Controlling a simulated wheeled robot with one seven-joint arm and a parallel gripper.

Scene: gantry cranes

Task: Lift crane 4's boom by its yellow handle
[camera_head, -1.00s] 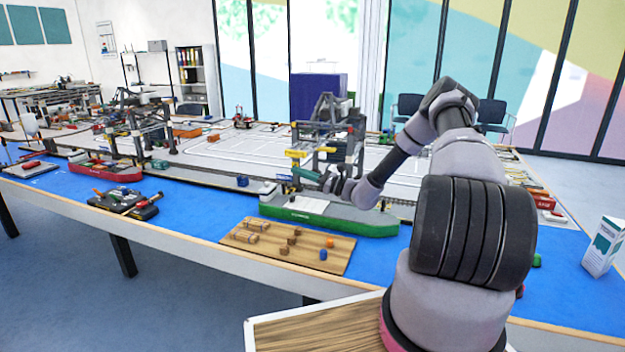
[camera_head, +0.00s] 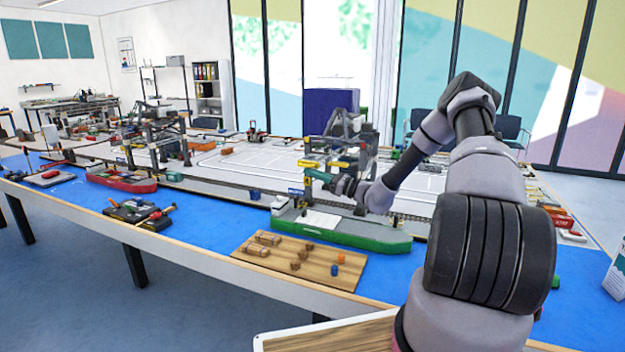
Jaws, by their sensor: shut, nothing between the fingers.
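A dark grey gantry crane (camera_head: 352,131) stands on the quay behind the green ship, near the middle of the view. Its number cannot be read. Small yellow parts show on its near side: a yellow bar (camera_head: 309,163) at the left and another yellow piece (camera_head: 337,164) to its right. I cannot tell for sure which is the handle. My gripper (camera_head: 310,172) is shut and empty, pointing left just below the left yellow bar. Whether it touches the bar cannot be told. My wrist and forearm hide part of the crane's lower right.
A green ship (camera_head: 372,236) lies below my gripper on the blue table top. A wooden board (camera_head: 285,277) with small blocks is in front of it. Another crane (camera_head: 158,138) and a red ship (camera_head: 122,180) stand to the left. A white carton (camera_head: 616,272) is at the right edge.

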